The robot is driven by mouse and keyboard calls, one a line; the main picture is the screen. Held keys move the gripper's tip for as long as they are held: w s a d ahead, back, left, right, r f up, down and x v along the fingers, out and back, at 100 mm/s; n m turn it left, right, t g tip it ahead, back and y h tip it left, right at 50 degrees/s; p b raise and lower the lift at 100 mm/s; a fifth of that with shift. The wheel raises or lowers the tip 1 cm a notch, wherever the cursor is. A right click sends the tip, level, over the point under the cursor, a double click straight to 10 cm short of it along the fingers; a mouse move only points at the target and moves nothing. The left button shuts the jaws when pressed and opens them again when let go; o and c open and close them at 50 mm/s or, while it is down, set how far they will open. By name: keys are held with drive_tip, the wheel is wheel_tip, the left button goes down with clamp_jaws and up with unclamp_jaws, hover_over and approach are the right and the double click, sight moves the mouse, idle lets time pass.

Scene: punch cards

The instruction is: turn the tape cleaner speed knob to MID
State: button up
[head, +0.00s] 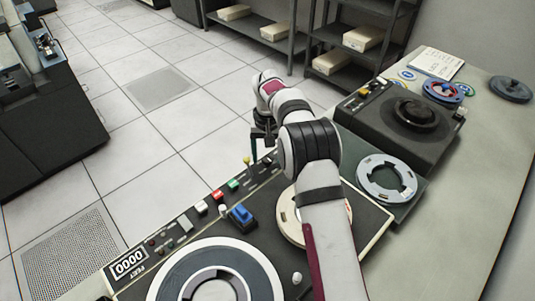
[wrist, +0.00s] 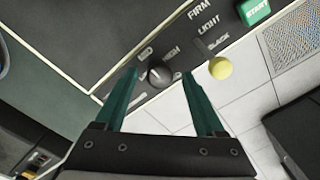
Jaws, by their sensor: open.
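The speed knob (wrist: 159,75) is small, round and dark, on the black panel in the wrist view. Printing around it includes MID and HIGH; another label near the left finger is not readable. A small pale mark shows on the knob's left part, but I cannot tell its exact setting. My gripper (wrist: 159,77) is open, its green fingers on either side of the knob with gaps showing. I cannot tell if the fingertips reach down to its height.
A yellow-topped lever (wrist: 220,68) stands just right of the right finger, beside FIRM, LIGHT and SLACK. A green START button (wrist: 254,11) lies beyond it. In the head view a blue block (head: 241,215) and a large reel (head: 262,271) are on the near deck.

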sight(268, 159)
wheel_tip(268, 159, up, 16)
idle(0.3)
drive_tip(key=shift+f, duration=0.1)
drive_tip(key=s+d+r+m, duration=0.1)
drive_tip(key=s+d+r, duration=0.2)
drive_tip(key=s, duration=0.4)
drive_tip(key=s+d+r+m, duration=0.1)
drive_tip(key=s+d+r, duration=0.25)
drive_tip(key=s, duration=0.45)
drive_tip(key=s+f+m, duration=0.1)
drive_tip(key=s+f, duration=0.2)
drive_tip(key=s, duration=0.5)
drive_tip(key=s+d+f+m+y, duration=0.1)
drive_tip(key=s+f, duration=0.2)
drive_tip(key=s, duration=0.5)
drive_tip(key=s+d+f+m, duration=0.1)
drive_tip(key=s+f, duration=0.2)
drive_tip(key=s, duration=0.5)
drive_tip(key=shift+s+f+m+y, duration=0.25)
drive_tip(key=shift+f+m+y, duration=0.05)
drive_tip(key=shift+y, duration=0.1)
